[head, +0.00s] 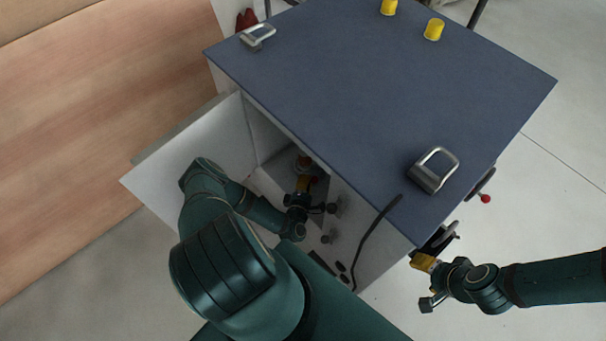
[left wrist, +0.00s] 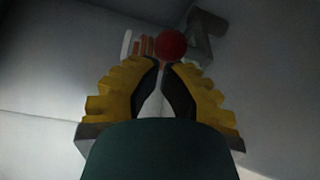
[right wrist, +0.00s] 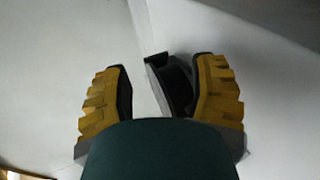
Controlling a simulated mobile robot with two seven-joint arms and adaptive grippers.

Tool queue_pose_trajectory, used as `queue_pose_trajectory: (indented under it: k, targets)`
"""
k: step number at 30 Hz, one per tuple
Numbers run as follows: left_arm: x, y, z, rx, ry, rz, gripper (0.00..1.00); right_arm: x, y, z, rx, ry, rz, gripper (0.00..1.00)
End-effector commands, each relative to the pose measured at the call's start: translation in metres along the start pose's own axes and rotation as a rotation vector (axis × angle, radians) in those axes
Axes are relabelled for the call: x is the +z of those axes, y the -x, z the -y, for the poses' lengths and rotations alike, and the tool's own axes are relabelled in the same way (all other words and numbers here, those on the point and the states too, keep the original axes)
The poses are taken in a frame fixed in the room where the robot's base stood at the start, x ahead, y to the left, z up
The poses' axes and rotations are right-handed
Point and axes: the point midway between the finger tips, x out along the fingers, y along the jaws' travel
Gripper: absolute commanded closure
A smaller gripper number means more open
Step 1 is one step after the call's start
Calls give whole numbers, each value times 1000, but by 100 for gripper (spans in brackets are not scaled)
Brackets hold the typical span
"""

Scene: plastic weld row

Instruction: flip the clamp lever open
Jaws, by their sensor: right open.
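The clamp lever appears to be the grey part with a red ball knob inside the open cabinet. The red knob (left wrist: 172,45) shows just past my left fingertips in the left wrist view, with a grey bracket-like part (left wrist: 204,36) behind it. My left gripper (head: 303,180) reaches into the cabinet; its fingertips (left wrist: 162,66) are nearly together, with the knob beyond them, not between them. I cannot tell whether they touch it. My right gripper (head: 418,258) is open at the cabinet's right side, with a black rounded part (right wrist: 172,84) between its fingers, nearer the right finger.
The blue cabinet top (head: 370,90) carries two metal handles (head: 434,170) and two yellow cylinders (head: 433,29). A white door (head: 150,185) stands open at left. A dark wheel with a red knob (head: 485,198) is on the right side. Open floor lies at right.

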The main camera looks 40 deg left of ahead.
Motion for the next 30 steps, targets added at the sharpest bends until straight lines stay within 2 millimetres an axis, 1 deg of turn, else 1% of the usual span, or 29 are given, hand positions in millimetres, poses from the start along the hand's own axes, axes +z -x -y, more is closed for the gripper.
queue_pose_trajectory:
  k: [7, 22, 26, 30]
  targets:
    - [7, 7, 2, 0, 0, 7, 100, 0, -2, -1, 0, 0, 1, 42]
    - [8, 7, 2, 0, 0, 7, 100, 0, -2, -1, 0, 0, 0, 42]
    - [7, 5, 2, 0, -1, 8, 100, 0, -4, -2, 0, 0, -1, 42]
    - [4, -4, 5, 0, -1, 12, 100, 0, -11, -4, 0, 0, -3, 42]
